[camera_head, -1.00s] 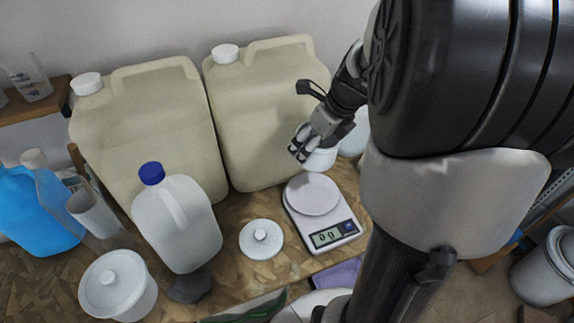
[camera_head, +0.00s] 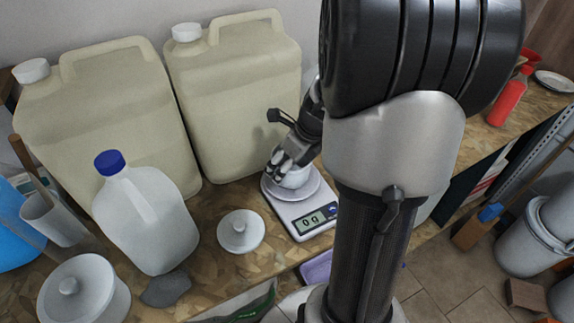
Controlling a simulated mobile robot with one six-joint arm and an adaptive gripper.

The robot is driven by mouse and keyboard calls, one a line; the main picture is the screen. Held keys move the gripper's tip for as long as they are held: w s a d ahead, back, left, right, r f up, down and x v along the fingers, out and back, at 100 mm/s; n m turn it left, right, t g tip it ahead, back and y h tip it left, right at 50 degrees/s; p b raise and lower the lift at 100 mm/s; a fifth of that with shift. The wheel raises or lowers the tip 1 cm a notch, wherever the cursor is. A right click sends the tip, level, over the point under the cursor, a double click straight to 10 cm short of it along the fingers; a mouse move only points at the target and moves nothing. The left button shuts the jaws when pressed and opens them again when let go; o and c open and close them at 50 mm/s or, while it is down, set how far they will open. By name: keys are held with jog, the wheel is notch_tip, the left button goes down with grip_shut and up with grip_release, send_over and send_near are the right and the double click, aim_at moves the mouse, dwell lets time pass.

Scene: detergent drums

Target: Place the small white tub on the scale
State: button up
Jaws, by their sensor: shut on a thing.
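The small white tub (camera_head: 295,177) is in my gripper (camera_head: 279,164), which is shut on it. The tub appears right over the round plate of the white scale (camera_head: 308,220); I cannot tell whether it touches the plate. The scale's display reads 0 g. My fingers cover the left part of the tub, and my arm hides what lies to the right of it.
A loose white lid (camera_head: 241,231) lies left of the scale. A white lidded tub (camera_head: 85,291), a blue-capped jug (camera_head: 146,212) and two large beige canisters (camera_head: 235,100) stand to the left and behind. A red bottle (camera_head: 509,98) stands at the far right.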

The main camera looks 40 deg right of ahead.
jog(key=shift+f, duration=0.2)
jog(key=o, duration=0.9)
jog(key=shift+o, duration=0.2)
jog(key=shift+r, duration=0.1)
jog(key=shift+s+r, duration=0.1)
jog(key=shift+r, duration=0.4)
jog(key=p+v, duration=0.5)
jog(key=v, duration=0.6)
jog(key=shift+r, duration=0.15)
jog(key=shift+s, duration=0.15)
